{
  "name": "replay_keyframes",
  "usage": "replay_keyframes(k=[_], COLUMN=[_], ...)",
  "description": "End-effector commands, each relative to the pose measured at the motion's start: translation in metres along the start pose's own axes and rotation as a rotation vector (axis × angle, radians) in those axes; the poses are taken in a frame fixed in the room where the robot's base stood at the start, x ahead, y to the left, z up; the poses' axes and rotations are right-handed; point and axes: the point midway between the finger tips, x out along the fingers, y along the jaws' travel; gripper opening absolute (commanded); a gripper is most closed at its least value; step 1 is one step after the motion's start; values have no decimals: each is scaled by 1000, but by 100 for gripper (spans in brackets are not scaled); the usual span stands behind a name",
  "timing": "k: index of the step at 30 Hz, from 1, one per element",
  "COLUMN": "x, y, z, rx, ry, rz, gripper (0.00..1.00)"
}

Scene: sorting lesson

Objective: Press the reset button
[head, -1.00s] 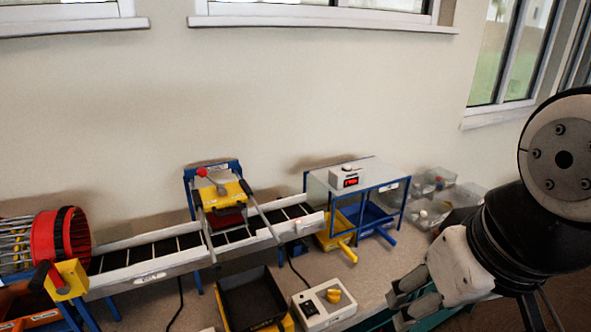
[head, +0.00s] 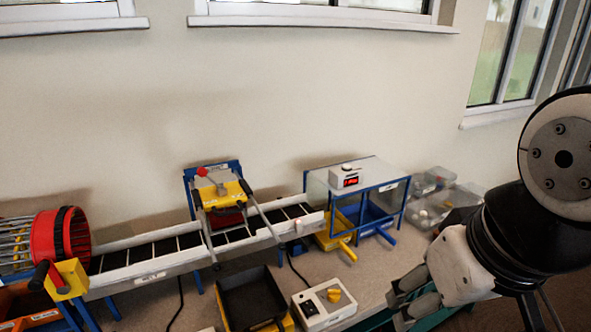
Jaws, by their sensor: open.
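A small white box with a red lit display (head: 345,178) stands on the clear shelf at right of centre. A pale round button (head: 347,167) sits on its top; I cannot read any label. A white control box (head: 322,306) at the front edge carries a yellow knob (head: 334,295) and a dark round or square part. Which of these is marked as reset cannot be read. My gripper (head: 397,309) is at the lower right, open and empty, with its fingers pointing left. It is apart from both boxes, to the right of the control box and below the shelf.
The clear shelf (head: 378,170) stands on blue legs over yellow and blue trays. A sloping conveyor (head: 165,262) crosses the bench under a yellow and blue gate (head: 222,190). A black tray (head: 250,298) and a red drum (head: 62,236) are further left. Clear bins (head: 432,212) stand at right.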

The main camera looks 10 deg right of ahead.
Motion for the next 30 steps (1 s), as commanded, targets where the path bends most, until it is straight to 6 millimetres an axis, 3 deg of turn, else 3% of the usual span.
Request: replay_keyframes(k=[14,15,21,30], x=[0,0,0,0], y=[0,0,0,0], z=[0,0,0,0], rx=[0,0,0,0], ry=[0,0,0,0], rz=[0,0,0,0], gripper=[51,48,3,0])
